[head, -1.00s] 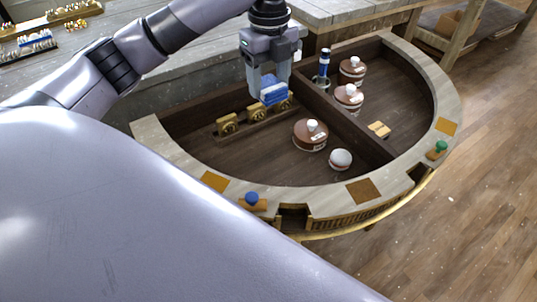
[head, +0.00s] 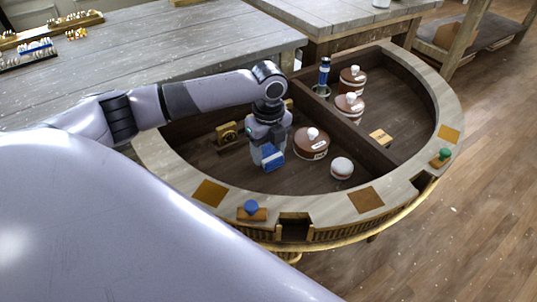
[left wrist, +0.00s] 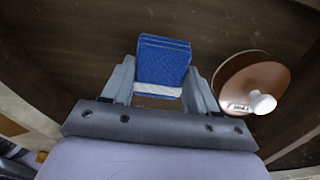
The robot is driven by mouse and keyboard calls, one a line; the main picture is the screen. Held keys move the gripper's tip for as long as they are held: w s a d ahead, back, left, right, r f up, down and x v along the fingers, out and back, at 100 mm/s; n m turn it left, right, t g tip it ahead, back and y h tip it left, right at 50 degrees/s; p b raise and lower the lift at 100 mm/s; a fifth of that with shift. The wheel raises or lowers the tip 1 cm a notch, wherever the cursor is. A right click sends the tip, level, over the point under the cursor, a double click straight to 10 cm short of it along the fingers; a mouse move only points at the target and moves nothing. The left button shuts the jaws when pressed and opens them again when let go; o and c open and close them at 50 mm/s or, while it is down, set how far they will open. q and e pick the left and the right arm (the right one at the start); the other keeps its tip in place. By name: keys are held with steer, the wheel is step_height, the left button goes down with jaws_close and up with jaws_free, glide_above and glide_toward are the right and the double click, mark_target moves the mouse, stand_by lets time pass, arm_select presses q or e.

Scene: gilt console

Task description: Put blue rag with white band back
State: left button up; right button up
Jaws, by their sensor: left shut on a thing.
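The blue rag with a white band (head: 272,157) is a folded block held by my left gripper (head: 268,152). In the left wrist view the rag (left wrist: 163,62) sits between the two fingers of my left gripper (left wrist: 161,85), with the white band nearest the palm. The gripper is over the left compartment of the half-round console (head: 228,178), left of a brown lidded pot. Whether the rag touches the compartment floor I cannot tell. My right gripper is not in view.
A brown pot with a white knob (head: 311,143) stands close right of the gripper; it also shows in the left wrist view (left wrist: 250,85). A white round jar (head: 341,168) is nearby. A wooden divider (head: 352,128) separates the compartments. A gold-fronted rack (head: 228,133) is behind left.

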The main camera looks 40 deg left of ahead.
mark_target(268, 153)
arm_select(q)
steer(key=shift+f, duration=0.85)
steer(key=shift+f, duration=0.1)
steer(key=o, duration=1)
step_height(268, 153, up, 12)
steer(key=shift+r+p, duration=0.15)
steer(key=shift+p, duration=0.4)
steer(key=shift+s, duration=0.1)
